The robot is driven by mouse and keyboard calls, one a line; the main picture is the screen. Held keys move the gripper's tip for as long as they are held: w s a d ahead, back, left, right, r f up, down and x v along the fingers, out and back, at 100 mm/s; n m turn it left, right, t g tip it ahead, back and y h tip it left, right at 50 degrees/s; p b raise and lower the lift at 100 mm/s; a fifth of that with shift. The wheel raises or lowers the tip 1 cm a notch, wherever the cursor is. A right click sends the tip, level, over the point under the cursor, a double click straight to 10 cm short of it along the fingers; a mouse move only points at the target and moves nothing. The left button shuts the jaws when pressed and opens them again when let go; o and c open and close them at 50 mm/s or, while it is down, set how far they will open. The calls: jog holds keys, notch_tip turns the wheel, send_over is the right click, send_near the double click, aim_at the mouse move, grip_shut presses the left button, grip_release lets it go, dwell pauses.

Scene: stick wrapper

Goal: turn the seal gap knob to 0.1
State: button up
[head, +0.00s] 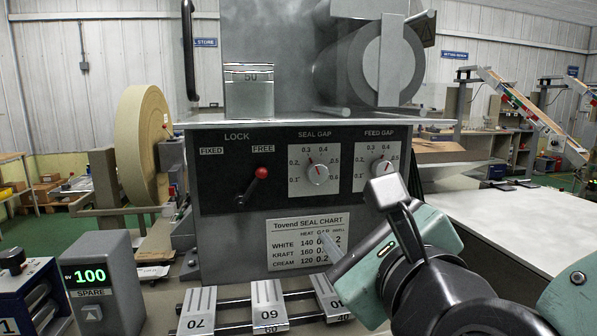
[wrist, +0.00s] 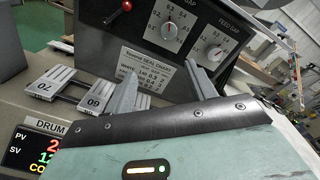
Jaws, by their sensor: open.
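The seal gap knob (head: 317,174) is a round silver knob on a white dial plate, on the machine's black front panel. Its red mark points up and slightly left, near 0.3; the scale runs from 0.1 at lower left to 0.6 at lower right. In the wrist view the knob (wrist: 170,32) shows near the top, beyond the fingers. My gripper (head: 358,216) is open and empty, in front of the panel, below and right of the knob and apart from it. In the wrist view the gripper's two grey fingers (wrist: 163,82) stand apart over the seal chart.
The similar feed gap knob (head: 382,172) sits close on the right. The lock lever (head: 257,185) with its red ball is left, tilted toward FREE. A seal chart (head: 308,241) is below. Numbered blocks (head: 268,305) and a spare display box (head: 100,285) stand low in front.

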jog(key=r+m, duration=0.1)
jog(key=m, duration=0.1)
jog(key=p, duration=0.6)
send_near(319, 175)
jog(key=shift+t, duration=0.4)
jog(key=x, duration=0.9)
jog(key=shift+w+a+f, duration=0.1)
jog(key=shift+f, duration=0.15)
jog(key=c, duration=1)
